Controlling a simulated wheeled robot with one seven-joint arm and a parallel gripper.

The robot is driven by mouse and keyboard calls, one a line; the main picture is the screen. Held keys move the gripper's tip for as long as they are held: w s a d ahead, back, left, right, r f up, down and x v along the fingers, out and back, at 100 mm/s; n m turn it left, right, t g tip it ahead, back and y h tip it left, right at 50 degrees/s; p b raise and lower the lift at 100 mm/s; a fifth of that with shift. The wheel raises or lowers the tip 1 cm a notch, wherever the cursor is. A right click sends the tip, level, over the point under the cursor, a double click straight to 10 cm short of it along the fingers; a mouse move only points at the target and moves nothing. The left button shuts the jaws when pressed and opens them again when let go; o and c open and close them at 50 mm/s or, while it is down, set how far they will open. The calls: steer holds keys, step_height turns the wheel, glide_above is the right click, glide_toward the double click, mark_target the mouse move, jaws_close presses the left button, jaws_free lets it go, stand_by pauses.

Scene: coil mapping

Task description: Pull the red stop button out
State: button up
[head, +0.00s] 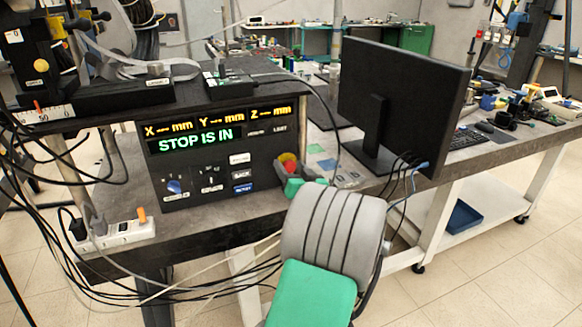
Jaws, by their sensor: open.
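The red stop button (288,158) sits at the right end of the black control panel (215,170), with a yellow part around or beside it. The panel's display (196,139) reads "STOP IS IN" in green, below a yellow line with X, Y and Z in mm and dashes. My gripper (294,184) is open, just in front of and below the button. The large grey and green links of my arm hide much of it. I cannot tell whether a finger touches the button, whose lower part is partly covered.
A black monitor (400,95) stands on the grey bench right of the panel. A white power strip (115,234) lies at the bench's front left, with loose cables hanging around it. A rig (75,70) stands above the panel. Tiled floor is free at the right.

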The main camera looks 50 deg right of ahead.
jaws_close()
stand_by(0.7)
stand_by(0.7)
